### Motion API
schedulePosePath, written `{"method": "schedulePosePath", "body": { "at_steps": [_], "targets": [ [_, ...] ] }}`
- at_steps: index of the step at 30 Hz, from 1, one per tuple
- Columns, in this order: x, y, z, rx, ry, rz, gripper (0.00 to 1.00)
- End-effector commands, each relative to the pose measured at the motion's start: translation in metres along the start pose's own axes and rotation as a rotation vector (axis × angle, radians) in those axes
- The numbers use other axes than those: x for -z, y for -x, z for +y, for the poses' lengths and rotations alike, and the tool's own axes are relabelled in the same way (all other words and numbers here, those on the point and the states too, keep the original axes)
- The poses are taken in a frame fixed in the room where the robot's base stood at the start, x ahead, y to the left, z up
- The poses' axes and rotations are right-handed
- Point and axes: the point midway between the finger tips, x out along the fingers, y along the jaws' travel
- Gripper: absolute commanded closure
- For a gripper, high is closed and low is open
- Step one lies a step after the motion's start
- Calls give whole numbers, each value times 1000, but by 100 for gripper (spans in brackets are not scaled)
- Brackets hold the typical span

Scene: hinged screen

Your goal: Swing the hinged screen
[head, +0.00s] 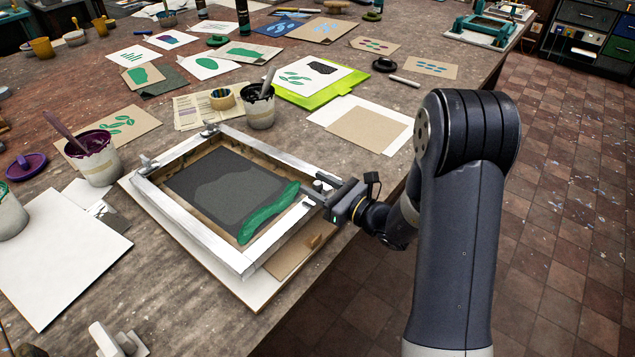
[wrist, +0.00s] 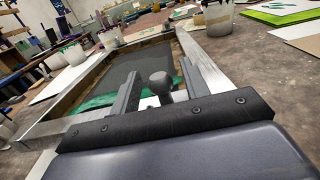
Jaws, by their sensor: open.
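The hinged screen (head: 175,208) is a white-silver frame with a dark mesh and a band of green ink along its near right side. It lies low over a white base board (head: 262,297) on the table. Hinge clamps (head: 209,130) show at its far left side. My gripper (head: 318,190) is at the frame's right side. In the wrist view, a dark round knob (wrist: 160,84) stands between my gripper's two open fingers (wrist: 158,92). The fingers appear apart from the knob; contact is not clear. The frame's rail also shows in the wrist view (wrist: 205,62).
A purple ink pot (head: 95,163) stands left of the screen and a dark ink pot (head: 259,108) behind it. A brown card on white paper (head: 368,130) lies to the far right. Prints cover the back of the table. The table's edge runs beneath my arm.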

Motion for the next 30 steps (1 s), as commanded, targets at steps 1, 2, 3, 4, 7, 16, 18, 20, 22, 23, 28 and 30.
{"method": "schedulePosePath", "body": {
  "at_steps": [1,2,3,4,7,16,18,20,22,23,28,30],
  "targets": [
    [0,-2,0,0,0,0,56],
    [0,-3,0,1,0,0,56],
    [0,-3,0,1,0,0,56],
    [0,-3,0,1,0,0,56],
    [0,-3,0,1,0,0,56],
    [0,-3,0,1,0,0,75],
    [0,-3,0,1,0,0,81],
    [0,-3,0,1,0,0,86],
    [0,-3,0,1,0,0,91],
    [0,-3,0,1,0,0,94],
    [0,-3,0,0,0,0,100],
    [0,-3,0,0,0,0,100]
  ]
}}
